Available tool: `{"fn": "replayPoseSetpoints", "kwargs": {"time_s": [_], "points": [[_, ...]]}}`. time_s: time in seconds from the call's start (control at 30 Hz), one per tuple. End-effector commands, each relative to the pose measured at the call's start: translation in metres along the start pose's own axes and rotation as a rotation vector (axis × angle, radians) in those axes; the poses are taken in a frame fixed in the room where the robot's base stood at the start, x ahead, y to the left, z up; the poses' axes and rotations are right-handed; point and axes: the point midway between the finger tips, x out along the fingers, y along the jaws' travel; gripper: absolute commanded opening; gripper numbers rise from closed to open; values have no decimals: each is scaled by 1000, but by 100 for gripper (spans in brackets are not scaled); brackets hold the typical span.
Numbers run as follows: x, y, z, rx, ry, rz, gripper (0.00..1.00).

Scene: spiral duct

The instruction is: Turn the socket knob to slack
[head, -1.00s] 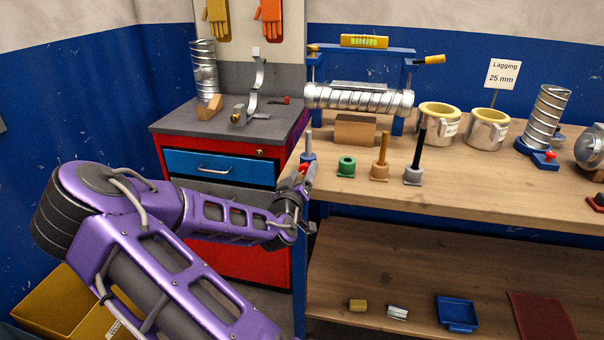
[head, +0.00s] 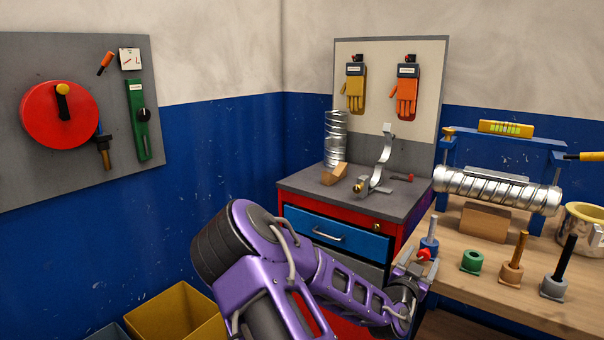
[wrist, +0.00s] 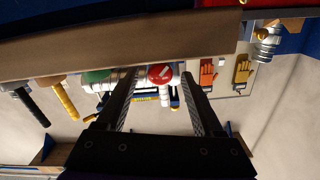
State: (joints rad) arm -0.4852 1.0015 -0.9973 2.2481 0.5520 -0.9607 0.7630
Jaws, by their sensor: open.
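My gripper (head: 417,264) is open and points at the knob in the head view. In the wrist view my gripper (wrist: 159,78) has a finger on each side of the knob, with gaps to both. Whether the fingers reach around it or stop short, I cannot tell. The socket body is mostly hidden.
Green (head: 471,261), tan (head: 513,262) and grey (head: 554,284) bases stand along the bench edge, the last two with tall posts. A red cabinet (head: 400,238) stands behind my arm. A wall panel (head: 50,165) with a red disc hangs far left.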

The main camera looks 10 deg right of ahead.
Motion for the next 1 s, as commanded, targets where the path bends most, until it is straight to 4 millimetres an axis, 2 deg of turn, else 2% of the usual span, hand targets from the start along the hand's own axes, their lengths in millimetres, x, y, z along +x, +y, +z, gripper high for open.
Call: {"fn": "replayPoseSetpoints", "kwargs": {"time_s": [0.07, 0.6, 0.67, 1.0], "points": [[-4, 0, 0, 73, -2, 0, 69], [-115, -1, 0, 62, -3, -2, 69], [-123, -3, -7, 56, -3, -3, 69], [-144, -2, -7, 55, -2, -1, 69]]}}
